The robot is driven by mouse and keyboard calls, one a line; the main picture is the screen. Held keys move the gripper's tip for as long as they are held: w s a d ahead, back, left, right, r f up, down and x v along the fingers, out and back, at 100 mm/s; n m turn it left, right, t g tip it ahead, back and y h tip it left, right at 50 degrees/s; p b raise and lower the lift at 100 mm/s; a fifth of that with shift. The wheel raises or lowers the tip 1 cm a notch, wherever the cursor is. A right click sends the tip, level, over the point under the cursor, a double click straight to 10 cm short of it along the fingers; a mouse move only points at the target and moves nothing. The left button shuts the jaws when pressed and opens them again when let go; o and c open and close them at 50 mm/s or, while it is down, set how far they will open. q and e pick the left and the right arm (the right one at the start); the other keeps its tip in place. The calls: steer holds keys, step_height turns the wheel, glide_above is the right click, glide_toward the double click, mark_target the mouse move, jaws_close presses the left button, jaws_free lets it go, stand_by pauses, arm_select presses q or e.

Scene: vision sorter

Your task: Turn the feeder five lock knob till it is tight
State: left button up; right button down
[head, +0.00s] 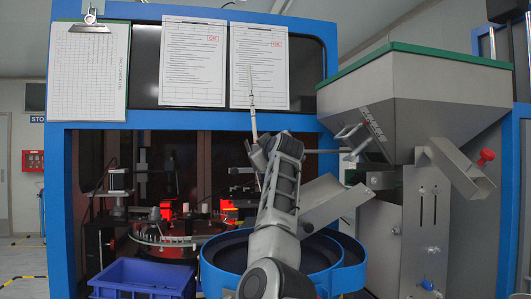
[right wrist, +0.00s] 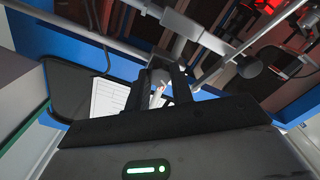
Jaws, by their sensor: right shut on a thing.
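A dark knob (head: 427,284) is low on the grey feeder body. No label shows which is the feeder five lock knob. My right gripper (head: 257,150) is in front of the machine opening, left of the hopper and well away from both knobs. In the right wrist view its dark fingers (right wrist: 166,88) are shut on a slim pale rod (right wrist: 157,95). The rod (head: 252,95) rises upright from the gripper in the head view. My left gripper is not in view.
The grey hopper (head: 440,95) with a green rim stands at right. A round blue bowl (head: 215,278) lies behind my right arm, with a metal chute (head: 335,205) above it. A blue crate (head: 143,278) is at lower left. Paper sheets (head: 193,62) hang on the blue frame.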

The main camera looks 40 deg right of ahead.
steer(key=shift+f+m, duration=0.15)
steer(key=shift+m, duration=7.25)
steer(key=shift+f+m, duration=0.15)
steer(key=shift+m, duration=7.55)
steer(key=c, duration=1.5)
jaws_free()
steer(key=shift+r, duration=0.1)
